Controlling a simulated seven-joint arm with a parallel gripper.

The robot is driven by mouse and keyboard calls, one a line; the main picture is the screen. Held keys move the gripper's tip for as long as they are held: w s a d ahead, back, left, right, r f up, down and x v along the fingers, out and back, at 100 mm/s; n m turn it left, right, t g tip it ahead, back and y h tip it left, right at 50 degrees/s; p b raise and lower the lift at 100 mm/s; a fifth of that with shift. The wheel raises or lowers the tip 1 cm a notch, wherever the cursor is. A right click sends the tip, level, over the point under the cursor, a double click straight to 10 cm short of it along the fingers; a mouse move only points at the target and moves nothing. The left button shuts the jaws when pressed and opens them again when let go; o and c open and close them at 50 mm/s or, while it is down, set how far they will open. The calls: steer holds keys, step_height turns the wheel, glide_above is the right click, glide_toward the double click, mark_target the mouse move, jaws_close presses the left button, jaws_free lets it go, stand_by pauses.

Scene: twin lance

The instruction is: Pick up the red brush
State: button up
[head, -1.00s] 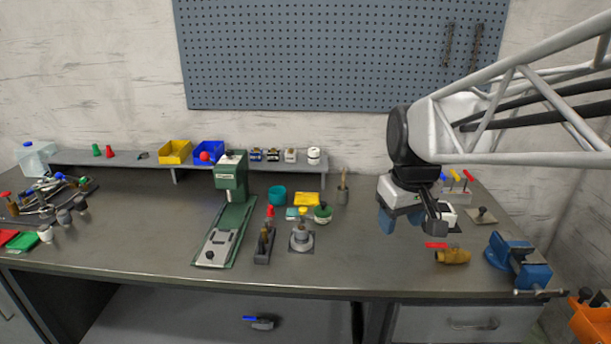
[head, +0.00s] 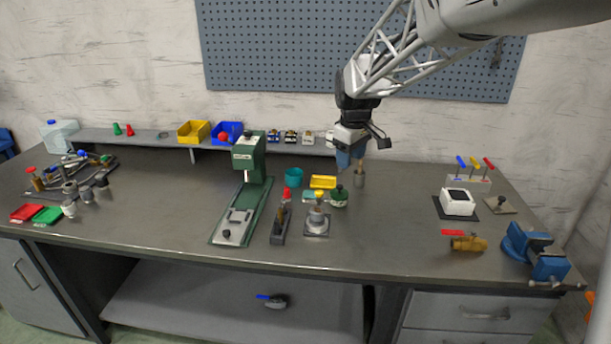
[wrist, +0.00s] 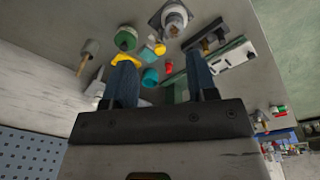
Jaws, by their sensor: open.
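No red brush can be made out for certain. A red-handled tool (head: 488,164) stands at the right end of a small rack beside blue and yellow ones. A red-topped piece (head: 287,193) stands at the dark narrow holder (head: 279,232) mid-bench; a red piece also shows in the wrist view (wrist: 168,67). Whether either is the brush, I cannot tell. My gripper (head: 350,158) is open and empty, fingers down, near the back of the bench by a small brownish pot (head: 358,178). It is left of the rack. Its fingers (wrist: 160,62) show spread in the wrist view.
A green press (head: 247,165) stands left of my gripper. A green round jar (head: 339,197), a yellow tray (head: 322,182) and a teal cup (head: 293,175) are close by. A white box (head: 458,204) and blue vise (head: 540,250) stand right.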

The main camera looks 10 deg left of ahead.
steer(key=w+a+f+n, duration=0.4)
steer(key=w+a+f, duration=0.4)
steer(key=w+a, duration=0.3)
steer(key=n+g, duration=0.1)
steer(key=n, duration=0.2)
glide_above(287, 188)
step_height(287, 188, down, 10)
steer(key=shift+w+f, duration=0.1)
steer(key=shift+w, duration=0.05)
steer(key=shift+f, duration=1.25)
steer(key=shift+f, duration=0.1)
steer(key=shift+f, duration=2.5)
steer(key=shift+c, duration=0.2)
steer(key=c, duration=0.8)
